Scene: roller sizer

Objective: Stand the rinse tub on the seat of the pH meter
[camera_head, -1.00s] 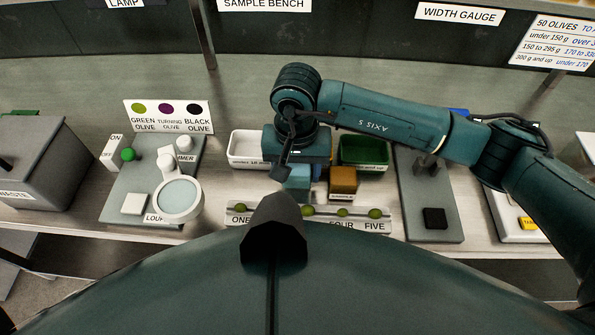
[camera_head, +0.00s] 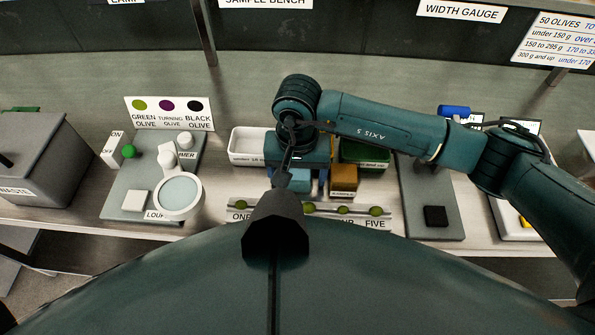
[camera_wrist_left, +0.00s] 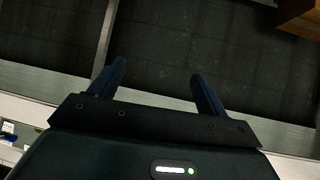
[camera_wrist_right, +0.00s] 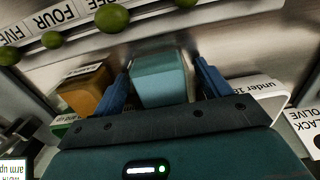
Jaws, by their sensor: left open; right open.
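A light blue box (camera_head: 301,181), which looks like the rinse tub, stands on the bench behind the olive rail. It is partly hidden by my right arm. In the right wrist view the tub (camera_wrist_right: 160,78) lies between the two fingers of my right gripper (camera_wrist_right: 160,84); the gripper is open, and I cannot tell if the fingers touch it.
An orange box (camera_head: 344,177) stands close right of the tub. A white tray (camera_head: 248,147) and green tray (camera_head: 365,153) lie behind. The rail with olives (camera_head: 325,208) runs in front. A grey plate (camera_head: 430,200) with a black block is further right; the loupe (camera_head: 178,196) is left.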

